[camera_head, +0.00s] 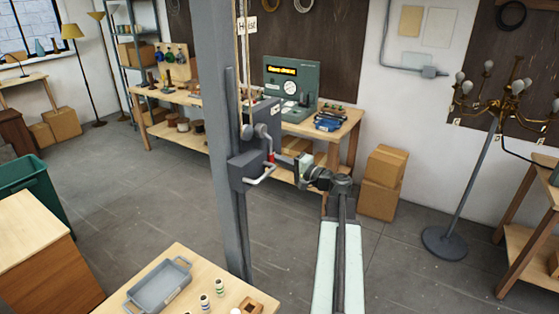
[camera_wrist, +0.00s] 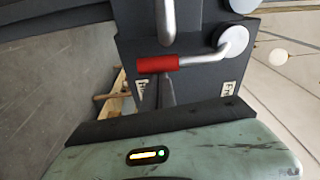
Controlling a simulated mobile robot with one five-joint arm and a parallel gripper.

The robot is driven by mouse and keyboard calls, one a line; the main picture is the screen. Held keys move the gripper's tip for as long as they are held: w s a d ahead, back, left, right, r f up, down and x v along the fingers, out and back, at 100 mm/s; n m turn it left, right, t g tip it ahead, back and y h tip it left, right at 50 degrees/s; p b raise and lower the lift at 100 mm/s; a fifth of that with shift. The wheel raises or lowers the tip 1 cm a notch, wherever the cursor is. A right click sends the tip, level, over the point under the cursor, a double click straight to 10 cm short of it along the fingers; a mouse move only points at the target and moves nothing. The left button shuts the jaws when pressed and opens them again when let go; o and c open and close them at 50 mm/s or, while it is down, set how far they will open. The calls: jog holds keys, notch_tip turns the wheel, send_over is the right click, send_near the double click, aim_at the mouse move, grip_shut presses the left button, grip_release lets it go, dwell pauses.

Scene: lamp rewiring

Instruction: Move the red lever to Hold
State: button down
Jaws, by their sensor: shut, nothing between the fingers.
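The red lever (camera_wrist: 157,63) shows in the wrist view as a red grip on a bent metal rod, which runs right to a round pivot on a dark grey box (camera_wrist: 190,75). The grip lies roughly level. In the head view, the lever (camera_head: 271,157) is a small red spot on the grey hoist box (camera_head: 262,125) on the column. My gripper (camera_wrist: 167,78) is shut and empty, its fingertips just below the red grip in the wrist view; I cannot tell whether they touch. Small white labels sit on the box below the lever, partly cut off.
A grey column (camera_head: 222,150) with a crank handle (camera_head: 262,176) stands beside my gripper. A workbench (camera_head: 335,132) with a green console (camera_head: 291,85) is behind. A table with a grey tray (camera_head: 158,288) is in front. Open floor lies to the left and right.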

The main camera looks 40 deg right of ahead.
jog(key=shift+a, duration=0.1)
dwell(0.4)
jog(key=s+d, duration=0.1)
jog(key=s, duration=0.6)
jog(key=shift+s+d, duration=0.3)
jog(key=shift+s, duration=0.05)
jog(key=shift+f, duration=0.1)
